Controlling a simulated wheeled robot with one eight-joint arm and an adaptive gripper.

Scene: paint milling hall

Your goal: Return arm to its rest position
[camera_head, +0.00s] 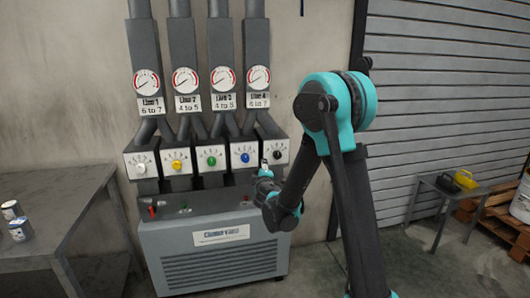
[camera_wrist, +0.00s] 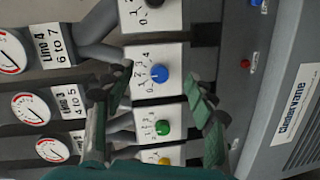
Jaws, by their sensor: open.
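My gripper (camera_head: 265,168) is at the front of the machine, near the blue and black knobs in the head view. In the wrist view its two fingers stand apart with nothing held, and the blue knob (camera_wrist: 159,73) shows between them. The blue knob (camera_head: 245,157) sits on a white dial plate. The green knob (camera_wrist: 162,127) lies lower between the fingers in the wrist view. My arm is bent, with its elbow high to the right of the machine. Whether a finger touches the machine cannot be told.
The grey machine cabinet (camera_head: 215,262) stands below the knobs and four gauges on pipes. A metal table (camera_head: 50,215) with cans (camera_head: 20,228) is at left. A small table (camera_head: 440,197) and pallets (camera_head: 495,215) are at right, before a shutter (camera_head: 450,90).

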